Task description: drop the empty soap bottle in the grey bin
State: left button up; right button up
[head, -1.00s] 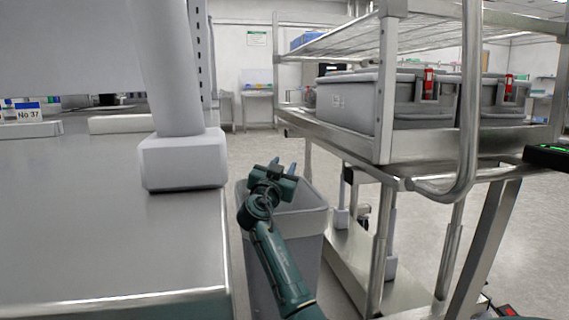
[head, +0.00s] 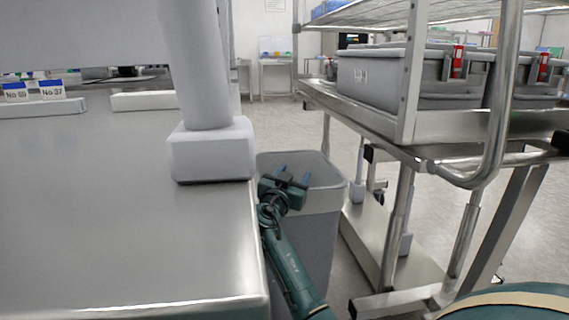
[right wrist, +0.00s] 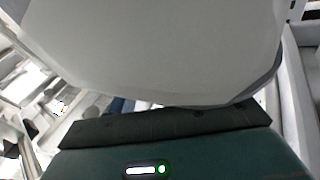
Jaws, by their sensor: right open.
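The grey bin (head: 325,215) stands on the floor between the steel table and the cart, its open top facing up. My right gripper (head: 293,174) is open at the bin's left rim, beside the table's edge, with its fingers pointing away from me. I see nothing between its fingers in the head view. In the right wrist view, a large pale rounded surface (right wrist: 160,45) fills the upper part, too close to name. I cannot make out the soap bottle for certain in either view. The inside bottom of the bin is hidden. My left gripper is not in view.
The steel table (head: 130,220) is on the left, with a pale post foot (head: 212,150) at its right edge. A steel cart (head: 430,130) with grey lidded boxes (head: 385,78) stands on the right. Its legs and lower beam flank the bin. Open floor lies behind.

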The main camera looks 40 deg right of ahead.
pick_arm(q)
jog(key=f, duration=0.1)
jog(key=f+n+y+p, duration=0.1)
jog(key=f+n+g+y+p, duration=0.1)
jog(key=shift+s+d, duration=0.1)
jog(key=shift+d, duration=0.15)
pick_arm(e)
jog(key=s+a+r+m+h, duration=0.1)
jog(key=s+a+r, duration=0.3)
jog(key=s+a, duration=0.2)
jog(key=shift+a+r, duration=0.25)
jog(key=shift+a, duration=0.6)
jog(key=shift+s, duration=0.1)
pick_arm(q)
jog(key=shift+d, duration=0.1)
pick_arm(e)
jog(key=shift+s, duration=0.1)
